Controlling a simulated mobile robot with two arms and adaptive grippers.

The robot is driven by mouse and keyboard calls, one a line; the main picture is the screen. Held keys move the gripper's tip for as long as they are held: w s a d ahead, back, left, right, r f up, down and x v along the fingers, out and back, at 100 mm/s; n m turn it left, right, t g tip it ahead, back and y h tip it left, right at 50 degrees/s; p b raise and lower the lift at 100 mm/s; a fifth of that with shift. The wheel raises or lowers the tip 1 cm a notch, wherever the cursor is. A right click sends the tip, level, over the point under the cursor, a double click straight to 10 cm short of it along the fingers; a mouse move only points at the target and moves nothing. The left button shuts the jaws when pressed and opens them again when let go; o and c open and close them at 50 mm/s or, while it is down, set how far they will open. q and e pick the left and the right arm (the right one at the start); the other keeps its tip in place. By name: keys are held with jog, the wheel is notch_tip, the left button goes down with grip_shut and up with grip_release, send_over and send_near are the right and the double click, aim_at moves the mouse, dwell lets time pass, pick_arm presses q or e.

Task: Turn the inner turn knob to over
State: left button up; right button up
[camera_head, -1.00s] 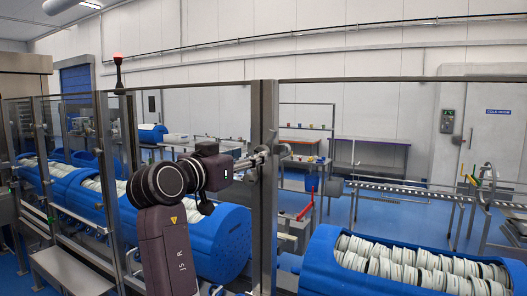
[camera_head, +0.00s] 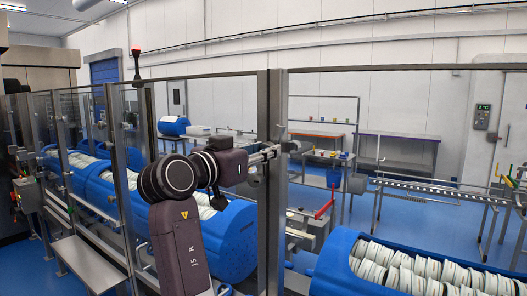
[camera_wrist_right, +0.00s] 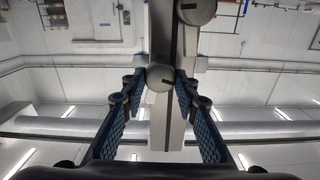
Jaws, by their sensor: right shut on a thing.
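A round grey turn knob (camera_wrist_right: 160,77) with a dark pointer line sits between the fingertips of my right gripper (camera_wrist_right: 160,92) in the right wrist view. The fingers are shut on its sides. A second round knob (camera_wrist_right: 195,11) with a dark mark is beyond it on the same post, clear of the fingers. In the head view my right gripper (camera_head: 266,155) reaches the metal fence post (camera_head: 272,110). A grey knob (camera_head: 291,146) shows at the post's right side; I cannot tell which of the two it is. My left gripper is not in view.
Glass fence panels (camera_head: 205,115) on metal posts stand close in front of me. Behind them are blue tubs (camera_head: 228,240) and, at right, a blue tub (camera_head: 335,270) with stacked white discs. A metal step (camera_head: 88,265) is at lower left.

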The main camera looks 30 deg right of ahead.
jog(key=c, duration=0.3)
jog(key=shift+f, duration=0.1)
jog(key=shift+c, duration=0.2)
jog(key=shift+b, duration=0.35)
jog(key=shift+c, duration=0.2)
pick_arm(q)
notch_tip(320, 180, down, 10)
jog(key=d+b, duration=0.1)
jog(key=b, duration=0.8)
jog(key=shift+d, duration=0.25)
pick_arm(e)
jog(key=shift+s+d+m, duration=0.1)
jog(key=shift+m, duration=7.2)
jog(key=shift+o, duration=0.2)
